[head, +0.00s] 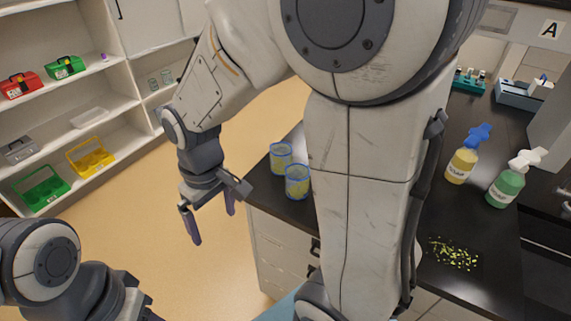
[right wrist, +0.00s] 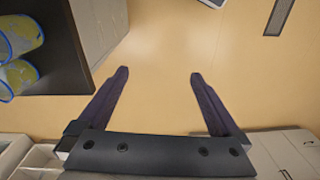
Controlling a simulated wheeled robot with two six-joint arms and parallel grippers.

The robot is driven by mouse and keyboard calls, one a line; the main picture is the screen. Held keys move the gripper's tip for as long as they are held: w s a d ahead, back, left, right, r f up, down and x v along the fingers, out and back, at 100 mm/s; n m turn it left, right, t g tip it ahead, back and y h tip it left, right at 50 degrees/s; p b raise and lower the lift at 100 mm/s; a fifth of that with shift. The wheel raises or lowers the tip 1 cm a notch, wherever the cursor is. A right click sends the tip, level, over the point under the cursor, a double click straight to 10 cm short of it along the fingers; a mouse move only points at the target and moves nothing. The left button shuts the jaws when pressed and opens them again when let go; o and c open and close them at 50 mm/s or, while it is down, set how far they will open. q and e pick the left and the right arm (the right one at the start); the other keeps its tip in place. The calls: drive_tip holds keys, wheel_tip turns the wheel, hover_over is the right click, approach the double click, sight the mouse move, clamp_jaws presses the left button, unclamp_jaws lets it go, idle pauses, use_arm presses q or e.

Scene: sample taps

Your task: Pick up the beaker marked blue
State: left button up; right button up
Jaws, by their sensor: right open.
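Two clear beakers with blue rims and yellowish smears stand at the left end of the dark counter: a rear beaker (head: 280,158) and a front beaker (head: 297,182). Both look marked blue. In the right wrist view they show at the left edge, one above (right wrist: 20,32) and one below (right wrist: 18,77). My right gripper (head: 212,227) is open and empty, pointing down over the floor, left of the counter end and apart from the beakers. It also shows in the right wrist view (right wrist: 158,75). My left gripper (head: 145,310) is partly cut off at the bottom edge; its jaws are unclear.
The dark counter (head: 455,215) bears a yellow soap bottle (head: 461,166), a green soap bottle (head: 507,186) and a patch of yellow-green bits (head: 453,254). My right arm hides its middle. Shelves (head: 90,125) with toolboxes and baskets stand at the left. Open floor (head: 130,215) lies between.

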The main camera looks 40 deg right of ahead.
drive_tip(key=w+d+m+p, duration=0.1)
drive_tip(key=w+d+m, duration=0.1)
drive_tip(key=w+d, duration=0.35)
drive_tip(key=m+p, duration=0.4)
approach(298, 186)
drive_tip(key=w+f, duration=0.2)
drive_tip(key=w, duration=0.1)
drive_tip(key=shift+h, duration=0.3)
drive_tip(key=f, duration=0.1)
drive_tip(key=d+f, duration=0.1)
drive_tip(key=f, duration=0.2)
drive_tip(key=shift+s+d+f+p, duration=0.2)
drive_tip(key=shift+d+f+p, duration=0.05)
drive_tip(key=shift+d+p, duration=0.1)
drive_tip(key=shift+f, duration=0.6)
drive_tip(key=shift+s+a+f+p, duration=0.1)
drive_tip(key=shift+a+f+p, duration=0.05)
drive_tip(key=shift+f+p, duration=0.2)
wheel_tip(298, 186, down, 3)
drive_tip(key=shift+s+a+f+p, duration=0.1)
drive_tip(key=shift+s+f+p, duration=0.1)
drive_tip(key=shift+p, duration=0.55)
drive_tip(key=shift+w+f, duration=0.1)
drive_tip(key=shift+f, duration=0.4)
use_arm(q)
wheel_tip(298, 186, up, 9)
drive_tip(key=shift+r, duration=0.15)
use_arm(e)
drive_tip(key=c, duration=1.1)
